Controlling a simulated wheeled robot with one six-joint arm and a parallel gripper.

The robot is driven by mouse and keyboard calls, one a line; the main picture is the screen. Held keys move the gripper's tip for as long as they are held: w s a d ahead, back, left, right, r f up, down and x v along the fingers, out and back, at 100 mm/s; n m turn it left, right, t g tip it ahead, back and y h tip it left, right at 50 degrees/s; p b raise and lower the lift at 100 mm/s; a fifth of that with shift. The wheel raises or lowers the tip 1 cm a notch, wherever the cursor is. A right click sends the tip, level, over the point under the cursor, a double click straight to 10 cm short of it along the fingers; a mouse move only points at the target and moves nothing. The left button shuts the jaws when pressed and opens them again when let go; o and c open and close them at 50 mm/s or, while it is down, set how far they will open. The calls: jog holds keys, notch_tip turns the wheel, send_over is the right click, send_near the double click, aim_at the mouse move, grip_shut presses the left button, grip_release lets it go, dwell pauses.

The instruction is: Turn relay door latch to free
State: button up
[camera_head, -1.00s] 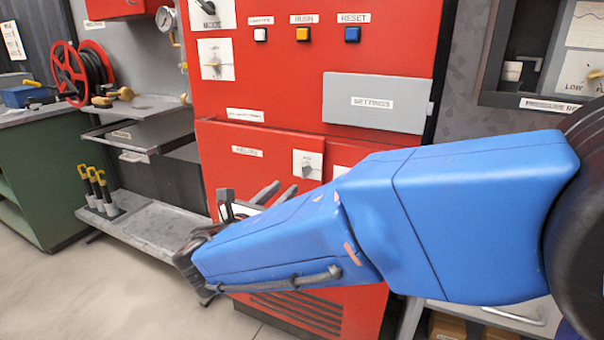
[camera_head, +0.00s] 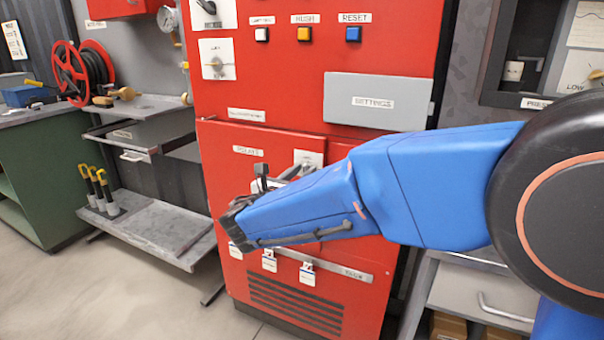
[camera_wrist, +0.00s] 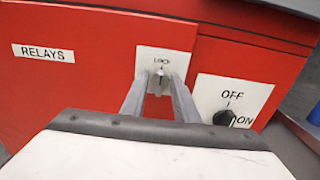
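The relay door (camera_head: 222,180) is a red panel labelled RELAYS in the head view, and it also fills the left of the wrist view (camera_wrist: 80,85). Its latch is a small grey knob (camera_wrist: 160,78) on a white plate marked LOCK at the top, with the knob standing about upright. In the head view the latch plate (camera_head: 310,157) shows only partly above my arm. My gripper (camera_wrist: 160,88) is open, its two grey fingers pointing at the plate with the knob between them in the picture. Whether the fingertips touch the plate or knob I cannot tell.
A black OFF/ON knob (camera_wrist: 222,117) on a white plate is close right of the latch. A grey SETTINGS cover (camera_head: 375,102) and several push buttons (camera_head: 303,34) are above. Tagged items (camera_head: 269,260) hang below. A low grey shelf (camera_head: 150,228) stands left.

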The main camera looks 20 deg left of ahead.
grip_shut()
jog(key=shift+m, duration=0.5)
jog(key=m, duration=0.6)
jog(key=shift+d+m, duration=0.15)
jog(key=shift+m, duration=0.15)
jog(key=m, duration=1)
jog(key=shift+f, duration=0.25)
jog(key=shift+m, duration=0.3)
